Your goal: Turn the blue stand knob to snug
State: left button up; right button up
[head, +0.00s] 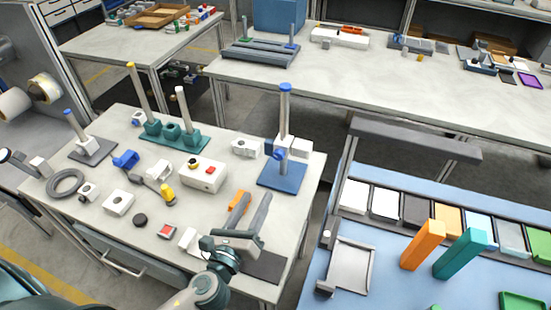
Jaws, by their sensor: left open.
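The blue stand has a flat blue base (283,177) and an upright grey post (284,118) with a blue cap (285,87). It stands at the right end of the near workbench. A small blue knob (275,155) shows low on the post, beside white blocks (299,146); its tightness cannot be told. My left gripper (255,206) is open, in front of the stand and below it in the picture, apart from the knob. Its fingers point up toward the stand. My right gripper is not in view.
An orange-handled item (238,201) lies close to my left fingers. A white box with a red button (204,174), a teal double-post stand (175,137) and a grey stand (92,150) share the bench (108,178). A blue table with bins (312,292) is at right.

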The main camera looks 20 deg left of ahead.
aim_at(277, 157)
pick_arm(q)
jog(key=w+p, duration=0.1)
jog(key=w, duration=0.3)
jog(key=w+p, duration=0.1)
jog(key=w, duration=0.4)
jog(key=w+p, duration=0.1)
jog(key=w, duration=0.4)
jog(key=shift+d, duration=0.25)
jog(key=shift+w+p, duration=0.35)
jog(key=shift+w, duration=0.5)
jog(key=shift+c, duration=0.7)
jog(key=c, duration=0.9)
